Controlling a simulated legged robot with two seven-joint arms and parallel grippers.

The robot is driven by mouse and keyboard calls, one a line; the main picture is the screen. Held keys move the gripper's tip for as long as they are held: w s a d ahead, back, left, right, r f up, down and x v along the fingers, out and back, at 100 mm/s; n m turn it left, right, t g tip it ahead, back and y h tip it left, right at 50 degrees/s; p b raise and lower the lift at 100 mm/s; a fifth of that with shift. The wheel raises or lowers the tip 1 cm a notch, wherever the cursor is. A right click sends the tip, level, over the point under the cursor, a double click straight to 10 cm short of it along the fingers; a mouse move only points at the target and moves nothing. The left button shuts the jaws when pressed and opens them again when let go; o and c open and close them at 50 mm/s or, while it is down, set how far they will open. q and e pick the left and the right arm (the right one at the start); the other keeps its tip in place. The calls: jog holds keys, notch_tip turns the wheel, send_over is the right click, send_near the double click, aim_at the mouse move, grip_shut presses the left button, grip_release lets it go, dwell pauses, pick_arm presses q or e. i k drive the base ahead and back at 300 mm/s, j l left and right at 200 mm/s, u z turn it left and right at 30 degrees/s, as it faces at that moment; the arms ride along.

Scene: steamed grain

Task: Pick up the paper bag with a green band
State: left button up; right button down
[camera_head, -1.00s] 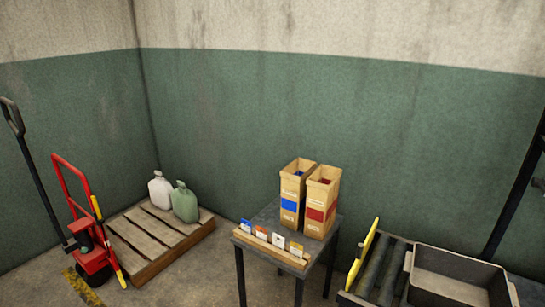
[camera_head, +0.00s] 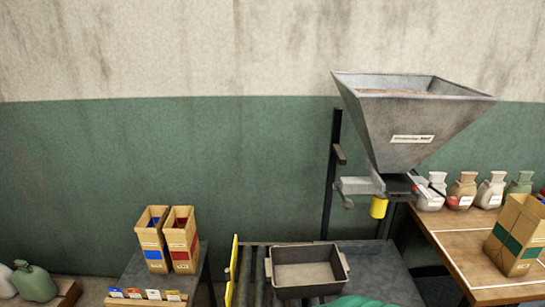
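The paper bag with a green band (camera_head: 519,222) stands upright at the right edge of the view. It is open-topped tan paper with a dark green band around its middle, and it stands on the wooden table (camera_head: 462,268). Its right side is partly cut off by the picture edge. Neither of my grippers shows in the view, and nothing is seen touching the bag.
Blue-banded (camera_head: 152,240) and red-banded (camera_head: 181,240) bags stand on a small table at left. A grey tray (camera_head: 307,291) sits on rollers below a metal hopper (camera_head: 410,130). Several tied sacks (camera_head: 491,190) line the wooden table's back. A green shape (camera_head: 358,301) is cut off below.

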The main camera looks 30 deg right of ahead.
aim_at(517, 238)
jog(key=z, duration=2.75)
jog(key=u, duration=1.35)
jog(key=z, duration=1.35)
jog(key=i+l+u, duration=0.1)
jog(key=i+l, duration=0.35)
jog(key=i+l+u, duration=0.1)
jog(key=i+l, duration=0.3)
jog(key=l, duration=0.2)
